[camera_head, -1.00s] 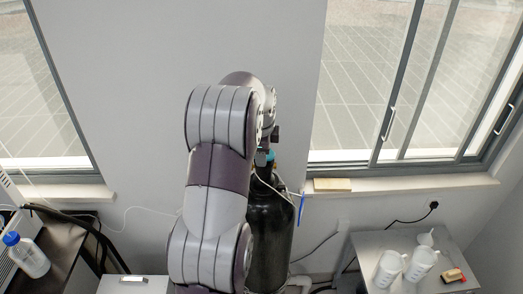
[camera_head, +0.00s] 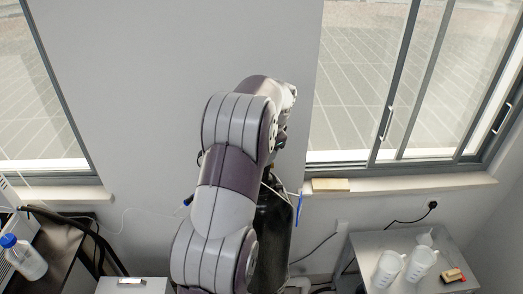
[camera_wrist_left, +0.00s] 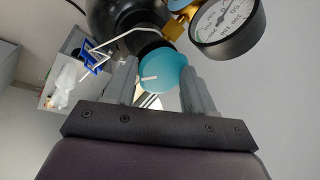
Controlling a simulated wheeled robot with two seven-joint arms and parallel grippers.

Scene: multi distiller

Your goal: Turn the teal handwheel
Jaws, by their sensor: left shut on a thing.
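The teal handwheel (camera_wrist_left: 162,72) shows in the left wrist view, on top of a dark gas cylinder (camera_wrist_left: 130,18). My left gripper (camera_wrist_left: 160,80) has one finger on each side of the handwheel and is shut on it. In the head view the cylinder (camera_head: 272,240) stands against the wall, partly behind my left arm. The handwheel and the left fingertips are hidden there by the arm. My right gripper is not in view.
A pressure gauge (camera_wrist_left: 226,24) and brass fitting (camera_wrist_left: 174,28) sit close beside the handwheel. A side table (camera_head: 365,243) with white bottles (camera_head: 389,268) stands right. A blue-capped bottle (camera_head: 27,258) is at left.

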